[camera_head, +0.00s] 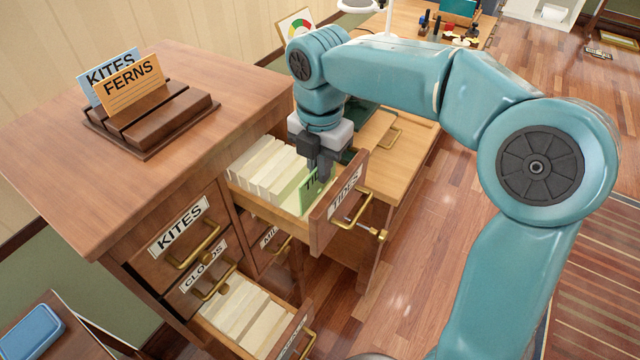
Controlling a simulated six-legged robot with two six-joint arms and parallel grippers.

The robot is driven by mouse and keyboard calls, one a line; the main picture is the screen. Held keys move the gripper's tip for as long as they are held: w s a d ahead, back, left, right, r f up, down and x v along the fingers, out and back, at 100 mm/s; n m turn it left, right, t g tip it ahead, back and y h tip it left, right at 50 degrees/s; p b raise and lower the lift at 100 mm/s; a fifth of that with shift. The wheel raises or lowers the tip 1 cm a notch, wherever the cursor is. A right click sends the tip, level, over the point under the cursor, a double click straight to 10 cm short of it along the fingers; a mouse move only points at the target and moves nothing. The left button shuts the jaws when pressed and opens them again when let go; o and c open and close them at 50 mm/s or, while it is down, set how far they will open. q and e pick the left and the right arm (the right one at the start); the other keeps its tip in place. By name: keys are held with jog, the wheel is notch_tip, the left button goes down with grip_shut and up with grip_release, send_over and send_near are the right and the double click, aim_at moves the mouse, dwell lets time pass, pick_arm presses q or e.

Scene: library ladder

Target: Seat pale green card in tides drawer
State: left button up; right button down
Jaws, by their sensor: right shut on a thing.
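The tides drawer (340,194) is pulled out of the wooden cabinet, with its TIDES label and brass handle on the front. A row of cream cards (264,168) stands in it. The pale green card (309,190) is at the front end of that row, behind the drawer front, and its lower part is hidden. My right gripper (320,172) points down over the drawer and is shut on the card's upper edge. I cannot tell whether the card touches the drawer bottom. My left gripper is not in view.
A card holder (165,122) on the cabinet top carries a blue KITES card (108,73) and an orange FERNS card (133,86). A lower drawer (283,338) with cream cards is also open. A wooden desk (398,160) stands behind.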

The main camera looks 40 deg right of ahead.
jog(key=f, duration=0.4)
jog(key=shift+w+d+f, duration=0.1)
jog(key=shift+w+d, duration=0.05)
jog(key=shift+w, duration=0.1)
jog(key=shift+s+f, duration=0.1)
jog(key=shift+f, duration=0.2)
jog(key=shift+f+b, duration=0.15)
jog(key=shift+b, duration=0.15)
jog(key=c, duration=1.3)
grip_release()
jog(key=shift+o, duration=0.2)
jog(key=shift+r, duration=0.25)
notch_tip(320, 180, up, 12)
jog(key=p, duration=0.1)
jog(key=shift+p, duration=0.4)
